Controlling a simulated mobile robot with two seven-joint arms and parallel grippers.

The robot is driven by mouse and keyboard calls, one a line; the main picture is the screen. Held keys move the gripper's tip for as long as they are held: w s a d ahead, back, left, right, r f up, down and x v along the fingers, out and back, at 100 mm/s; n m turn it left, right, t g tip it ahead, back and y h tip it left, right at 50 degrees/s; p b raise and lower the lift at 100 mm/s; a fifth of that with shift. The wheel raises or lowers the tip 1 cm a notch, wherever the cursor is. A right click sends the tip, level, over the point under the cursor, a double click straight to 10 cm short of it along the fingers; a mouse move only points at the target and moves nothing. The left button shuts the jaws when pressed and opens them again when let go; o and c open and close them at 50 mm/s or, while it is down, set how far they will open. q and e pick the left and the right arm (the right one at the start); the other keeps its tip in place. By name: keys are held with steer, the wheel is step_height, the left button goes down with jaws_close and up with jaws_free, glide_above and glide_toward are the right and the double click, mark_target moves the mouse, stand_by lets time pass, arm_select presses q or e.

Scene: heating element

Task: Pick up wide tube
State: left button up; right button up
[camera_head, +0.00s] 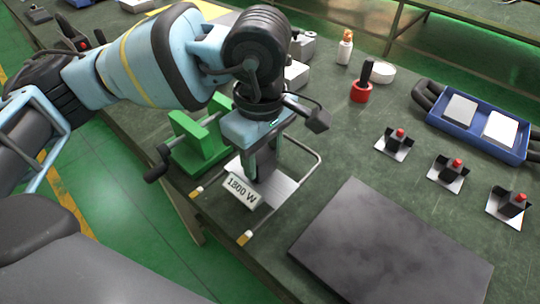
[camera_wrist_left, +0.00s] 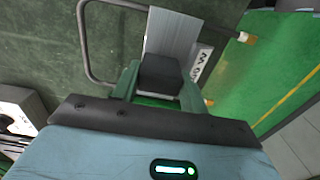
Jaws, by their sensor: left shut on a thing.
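The wide tube (camera_head: 317,171) is a thin grey U-shaped rod, with pale-tipped ends pointing toward the table's front left edge. A flat metal plate (camera_head: 281,187) and a tag reading "1800 W" (camera_head: 241,191) lie within its outline. My left gripper (camera_head: 262,172) points down over the middle of the plate. In the left wrist view the rod's bend (camera_wrist_left: 84,40) is at the upper left, and the gripper's fingers (camera_wrist_left: 160,90) are closed on a dark block (camera_wrist_left: 160,70) on the plate. Whether the tube touches the table is unclear. My right gripper is not in view.
A green vise (camera_head: 203,150) stands left of the tube. A dark flat slab (camera_head: 390,250) lies right of it. Several small black-and-red parts (camera_head: 448,170) and a blue tray (camera_head: 470,127) are farther right. A red-based tool (camera_head: 361,92) stands behind. The table edge is close in front.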

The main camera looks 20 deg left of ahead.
arm_select(q)
steer(key=s+a+r, duration=0.1)
steer(key=s+a, duration=0.4)
steer(key=s, duration=0.8)
steer(key=shift+s+r+b, duration=0.15)
steer(key=shift+b, duration=0.3)
steer(key=shift+a, duration=0.1)
